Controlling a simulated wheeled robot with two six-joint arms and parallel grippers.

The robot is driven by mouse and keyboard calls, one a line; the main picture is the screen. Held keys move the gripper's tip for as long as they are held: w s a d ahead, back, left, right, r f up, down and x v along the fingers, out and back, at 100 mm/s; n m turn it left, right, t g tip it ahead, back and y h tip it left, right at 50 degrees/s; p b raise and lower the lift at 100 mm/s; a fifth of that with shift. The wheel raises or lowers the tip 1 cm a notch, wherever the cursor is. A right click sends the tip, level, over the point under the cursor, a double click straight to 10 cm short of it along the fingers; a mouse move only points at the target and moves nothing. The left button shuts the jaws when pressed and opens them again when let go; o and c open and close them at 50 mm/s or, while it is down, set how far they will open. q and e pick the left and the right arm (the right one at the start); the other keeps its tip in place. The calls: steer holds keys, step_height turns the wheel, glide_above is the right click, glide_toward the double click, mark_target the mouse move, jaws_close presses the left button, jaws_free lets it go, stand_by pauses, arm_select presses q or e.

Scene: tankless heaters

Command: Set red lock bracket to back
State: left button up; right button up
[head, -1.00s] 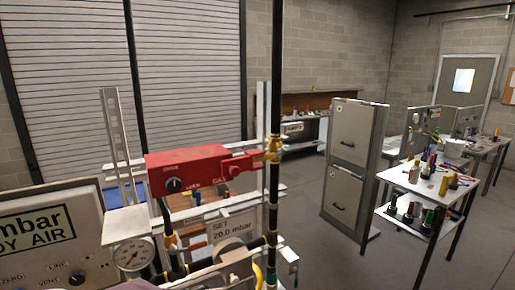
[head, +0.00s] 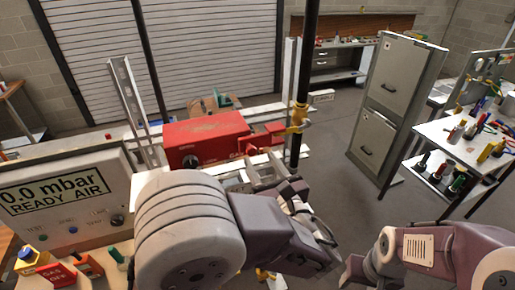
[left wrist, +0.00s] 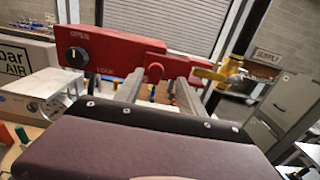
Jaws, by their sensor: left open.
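The red lock bracket is a red box (head: 205,137) with a black knob and a narrower red arm reaching right toward a yellow valve (head: 298,118) on a black upright pipe. In the left wrist view the red box (left wrist: 108,50) shows OPEN and LOCK lettering, and the yellow valve (left wrist: 228,72) is at its right end. My left gripper (head: 268,170) is open just in front of the bracket's right part. In the left wrist view its two fingers (left wrist: 162,84) are spread below the red arm with nothing held; contact is unclear. My right arm shows at lower right, its gripper out of view.
A test panel (head: 60,195) reading 0.0 mbar READY AIR stands at left, with small coloured parts in front. A grey cabinet (head: 395,100) and a tool cart (head: 450,145) stand at right. Open floor lies between the pipe and the cabinet.

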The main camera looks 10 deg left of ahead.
mark_target(253, 152)
arm_select(q)
steer(key=x, duration=0.3)
steer(key=shift+r+p, duration=0.1)
steer(key=shift+p, duration=0.25)
steer(key=shift+s+a, duration=0.2)
steer(key=shift+a, duration=0.1)
steer(key=shift+s+a+r, duration=0.1)
steer(key=shift+s+a, duration=0.05)
steer(key=shift+s, duration=0.2)
steer(key=shift+w, duration=0.35)
steer(key=c, duration=0.5)
steer(key=shift+w+d, duration=0.15)
steer(key=shift+d, duration=0.1)
steer(key=c, duration=0.5)
steer(key=shift+a, duration=0.15)
jaws_close()
arm_select(e)
steer(key=shift+s+a+r, duration=0.15)
steer(key=shift+r, duration=0.25)
steer(key=shift+s+a+r, duration=0.1)
steer(key=shift+s+r, duration=0.05)
steer(key=shift+r, duration=0.25)
